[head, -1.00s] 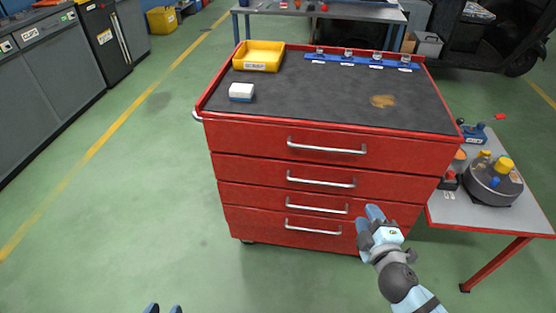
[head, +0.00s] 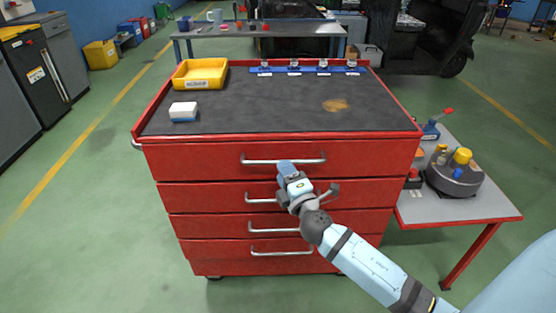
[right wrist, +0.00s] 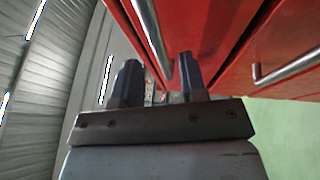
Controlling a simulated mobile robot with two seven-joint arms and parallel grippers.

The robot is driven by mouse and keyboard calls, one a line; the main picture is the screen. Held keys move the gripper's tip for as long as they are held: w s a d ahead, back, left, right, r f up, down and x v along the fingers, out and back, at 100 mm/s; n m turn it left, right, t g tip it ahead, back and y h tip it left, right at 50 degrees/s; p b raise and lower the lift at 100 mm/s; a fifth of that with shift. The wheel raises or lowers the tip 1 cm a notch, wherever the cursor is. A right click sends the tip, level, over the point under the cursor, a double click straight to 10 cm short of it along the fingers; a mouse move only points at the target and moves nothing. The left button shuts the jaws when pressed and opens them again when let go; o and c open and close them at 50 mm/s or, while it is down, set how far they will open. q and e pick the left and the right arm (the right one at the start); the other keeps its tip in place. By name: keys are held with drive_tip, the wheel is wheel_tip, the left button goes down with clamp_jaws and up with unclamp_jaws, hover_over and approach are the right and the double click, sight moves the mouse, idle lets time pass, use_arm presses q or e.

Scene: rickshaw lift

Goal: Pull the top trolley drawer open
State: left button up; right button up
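The red trolley (head: 170,162) stands in front of me with its drawers closed. Its top drawer (head: 380,158) has a silver bar handle (head: 262,161). My right gripper (head: 286,168) is at this handle, just under its middle in the head view. In the right wrist view its two fingers (right wrist: 158,82) stand apart, and the top handle (right wrist: 150,35) runs toward the gap between them. I cannot tell whether the fingers touch the bar. The second handle (right wrist: 285,67) shows at the right there. My left gripper is out of view.
On the trolley top are a yellow bin (head: 200,74), a white-and-blue block (head: 183,111) and a blue rail (head: 308,70). A grey side table (head: 450,210) with a round device stands at the right. The floor to the left is clear.

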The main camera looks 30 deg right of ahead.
drive_tip(key=shift+x, duration=2.1)
drive_tip(key=shift+c, duration=0.5)
clamp_jaws()
